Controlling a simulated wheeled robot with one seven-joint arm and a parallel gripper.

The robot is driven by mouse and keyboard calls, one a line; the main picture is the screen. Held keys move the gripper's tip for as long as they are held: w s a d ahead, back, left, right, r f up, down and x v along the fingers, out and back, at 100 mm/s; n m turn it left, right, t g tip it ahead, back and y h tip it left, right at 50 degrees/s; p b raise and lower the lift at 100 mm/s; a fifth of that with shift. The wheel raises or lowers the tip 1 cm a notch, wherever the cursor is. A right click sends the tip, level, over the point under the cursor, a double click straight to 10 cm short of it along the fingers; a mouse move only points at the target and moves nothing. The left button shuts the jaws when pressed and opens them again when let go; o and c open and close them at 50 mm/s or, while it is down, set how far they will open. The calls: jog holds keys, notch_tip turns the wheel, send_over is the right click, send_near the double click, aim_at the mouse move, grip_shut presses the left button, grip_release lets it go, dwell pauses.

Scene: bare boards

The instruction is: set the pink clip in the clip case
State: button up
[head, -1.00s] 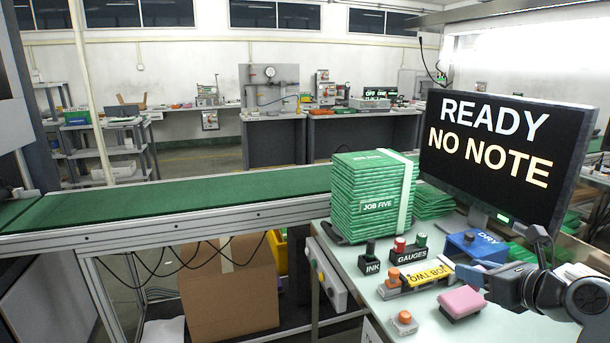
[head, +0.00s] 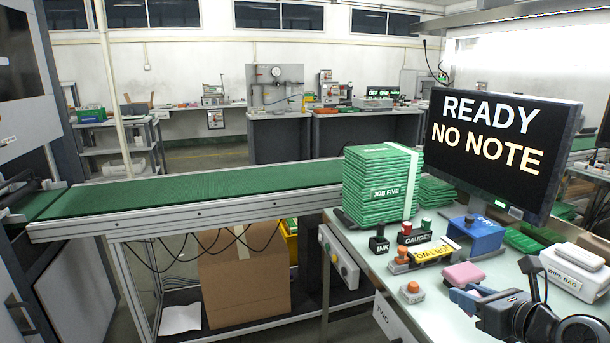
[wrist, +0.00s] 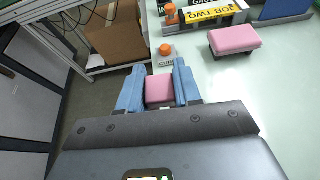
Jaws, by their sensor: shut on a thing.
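In the wrist view my gripper (wrist: 158,80) has its two blue fingers closed on a small pink piece (wrist: 159,90), which looks like the pink clip. In the head view my gripper (head: 462,298) is at the lower right over the bench, and the piece between its fingers is hidden. A separate, larger pink block (head: 463,274) lies on the bench just beyond the fingers. It also shows in the wrist view (wrist: 235,40), upper right and apart from the gripper. I cannot make out a clip case in either view.
An orange-knobbed block (head: 412,292) stands near the bench edge, with a yellow JOB TWO plate (head: 430,250) behind it. INK (head: 379,245) and GAUGES holders, a blue DRY box (head: 475,235), a WIPE BAG box (head: 574,273), green stacks (head: 380,185) and a monitor (head: 500,145) crowd the bench.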

jog(key=s+a+f+m+h, duration=0.1)
jog(key=s+a+f, duration=0.4)
jog(key=f, duration=0.5)
jog(key=s+a+f+m+h, duration=0.2)
jog(key=s+a+f, duration=0.2)
jog(key=s+f, duration=0.6)
jog(key=shift+a+f+t+h, duration=0.3)
jog(key=shift+a+f, duration=0.05)
jog(key=shift+a, duration=0.05)
jog(key=shift+w+a, duration=0.1)
